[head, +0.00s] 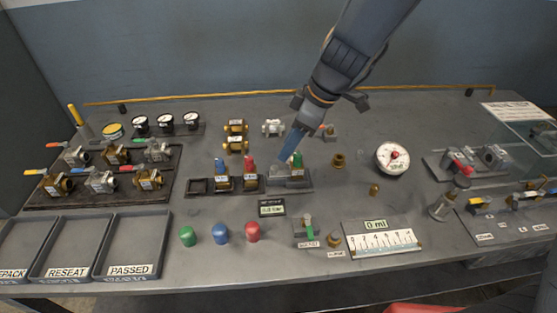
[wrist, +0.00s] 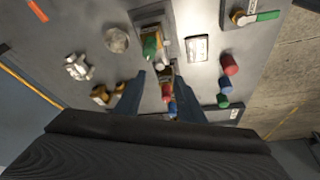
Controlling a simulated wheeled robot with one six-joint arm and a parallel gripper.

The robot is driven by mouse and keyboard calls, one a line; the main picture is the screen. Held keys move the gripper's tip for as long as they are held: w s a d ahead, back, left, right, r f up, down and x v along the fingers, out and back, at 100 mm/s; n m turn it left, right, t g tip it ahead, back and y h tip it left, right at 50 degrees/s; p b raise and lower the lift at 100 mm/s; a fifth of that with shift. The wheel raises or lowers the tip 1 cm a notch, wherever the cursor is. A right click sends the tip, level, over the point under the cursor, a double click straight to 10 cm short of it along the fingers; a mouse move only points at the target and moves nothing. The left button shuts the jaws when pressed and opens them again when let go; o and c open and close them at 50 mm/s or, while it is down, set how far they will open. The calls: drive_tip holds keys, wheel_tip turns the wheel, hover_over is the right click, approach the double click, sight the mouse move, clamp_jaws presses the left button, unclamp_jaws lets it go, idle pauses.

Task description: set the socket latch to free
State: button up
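In the wrist view a green lever (wrist: 264,16) shows at the upper right. My gripper (head: 290,150) is above a dark stand (head: 305,186) at mid-bench, behind the fixture and apart from it. In the wrist view its fingers (wrist: 158,100) are spread with no object clearly held. A green-topped part (head: 298,160) on the stand is partly behind the fingers. The latch setting is too small to read.
Blue- and red-topped valves (head: 249,168) stand left of the dark stand. Green, blue and red caps (head: 221,233) line the front. A display (head: 271,208) and a scale panel (head: 381,237) flank the fixture.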

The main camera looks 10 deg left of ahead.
sight(275, 167)
drive_tip(key=p+x, duration=0.1)
drive_tip(key=x, duration=0.6)
drive_tip(key=shift+s+f, duration=0.1)
drive_tip(key=shift+f, duration=0.05)
clamp_jaws()
